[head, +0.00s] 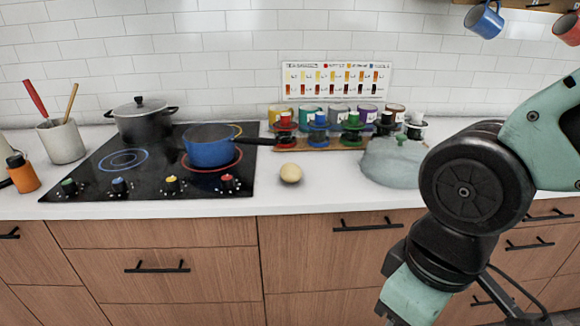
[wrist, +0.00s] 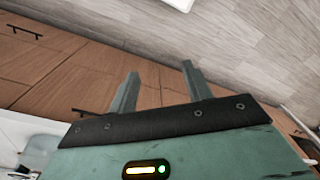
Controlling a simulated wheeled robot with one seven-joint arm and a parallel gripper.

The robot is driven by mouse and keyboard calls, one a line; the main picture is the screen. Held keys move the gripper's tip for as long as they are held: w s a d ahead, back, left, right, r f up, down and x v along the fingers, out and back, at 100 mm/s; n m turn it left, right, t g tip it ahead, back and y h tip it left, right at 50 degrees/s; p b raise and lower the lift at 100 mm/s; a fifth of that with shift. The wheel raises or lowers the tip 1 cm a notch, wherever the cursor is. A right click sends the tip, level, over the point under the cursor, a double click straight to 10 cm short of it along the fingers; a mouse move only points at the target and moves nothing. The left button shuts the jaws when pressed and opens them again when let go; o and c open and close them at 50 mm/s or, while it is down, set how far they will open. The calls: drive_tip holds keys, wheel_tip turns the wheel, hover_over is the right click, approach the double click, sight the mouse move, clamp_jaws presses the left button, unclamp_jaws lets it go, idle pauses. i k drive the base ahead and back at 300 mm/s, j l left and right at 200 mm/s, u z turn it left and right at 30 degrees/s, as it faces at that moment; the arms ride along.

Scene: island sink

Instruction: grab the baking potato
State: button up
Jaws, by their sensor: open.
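The baking potato (head: 290,173) is a small pale tan oval. It lies on the white counter in the head view, just right of the cooktop. My gripper (wrist: 160,80) shows in the wrist view with its two fingers apart and nothing between them. It points down toward the floor and the drawer fronts, away from the potato. In the head view my arm is at the right, in front of the counter, and the fingers are out of the picture. The potato does not show in the wrist view.
A black cooktop (head: 120,185) holds a blue pan (head: 208,150) whose handle reaches toward the potato, and a dark pot (head: 142,120). A spice rack (head: 320,143) stands behind the potato. A glass-like lidded dish (head: 392,165) sits to its right. The counter around the potato is clear.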

sight(290, 172)
drive_tip(key=i+j+z, duration=0.2)
drive_tip(key=j+z, duration=0.15)
drive_tip(key=j, duration=0.3)
drive_tip(key=i+j+z, duration=0.1)
drive_tip(key=j+z, duration=0.25)
drive_tip(key=j, duration=0.3)
drive_tip(key=j+z, duration=0.35)
drive_tip(key=j, duration=0.3)
